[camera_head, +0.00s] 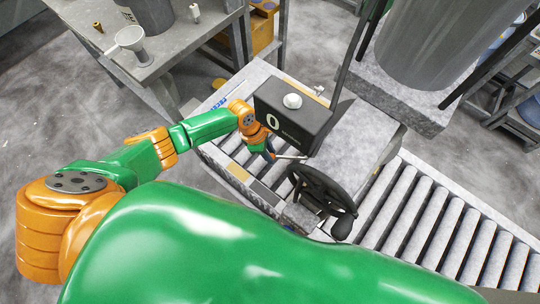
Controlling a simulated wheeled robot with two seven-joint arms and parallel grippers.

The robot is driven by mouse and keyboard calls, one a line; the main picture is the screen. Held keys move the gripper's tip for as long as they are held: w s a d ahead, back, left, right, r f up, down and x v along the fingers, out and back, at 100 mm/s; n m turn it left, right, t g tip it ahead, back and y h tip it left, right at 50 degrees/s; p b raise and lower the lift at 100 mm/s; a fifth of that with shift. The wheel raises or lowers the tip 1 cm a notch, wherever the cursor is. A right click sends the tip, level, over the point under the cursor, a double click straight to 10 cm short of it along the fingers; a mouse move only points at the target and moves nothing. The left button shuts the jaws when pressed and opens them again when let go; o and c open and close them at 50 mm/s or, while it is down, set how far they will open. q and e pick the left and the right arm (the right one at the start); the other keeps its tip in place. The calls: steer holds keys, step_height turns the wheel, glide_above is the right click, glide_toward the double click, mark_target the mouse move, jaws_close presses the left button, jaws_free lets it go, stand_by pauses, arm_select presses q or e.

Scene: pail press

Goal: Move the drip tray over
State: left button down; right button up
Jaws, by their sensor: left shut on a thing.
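My left gripper (271,154) reaches in from the left and is shut on the end of a short pale bar (290,157). The bar lies just below the front of a dark box (292,118) marked 0. I cannot tell whether the bar is part of the drip tray. No tray shape stands out clearly; the gripper, the box and a black handwheel (322,190) crowd this spot. My right gripper is not in view.
A roller conveyor (445,222) runs to the lower right. A large grey cylinder (432,45) stands above a grey block at the upper right. A metal table (165,55) with a funnel (130,39) is at the upper left. My green arm covers the lower foreground.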

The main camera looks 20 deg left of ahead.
arm_select(q)
steer(key=shift+w+a+b, duration=0.15)
steer(key=shift+w+b, duration=0.65)
steer(key=shift+w, duration=0.2)
steer(key=shift+w+a+b, duration=0.1)
steer(key=shift+w+b, duration=0.65)
steer(key=shift+w, duration=0.2)
steer(key=w+b, duration=0.2)
steer(key=b, duration=0.1)
steer(key=w+b, duration=0.1)
steer(key=shift+w+d, duration=0.3)
steer(key=shift+w, duration=0.1)
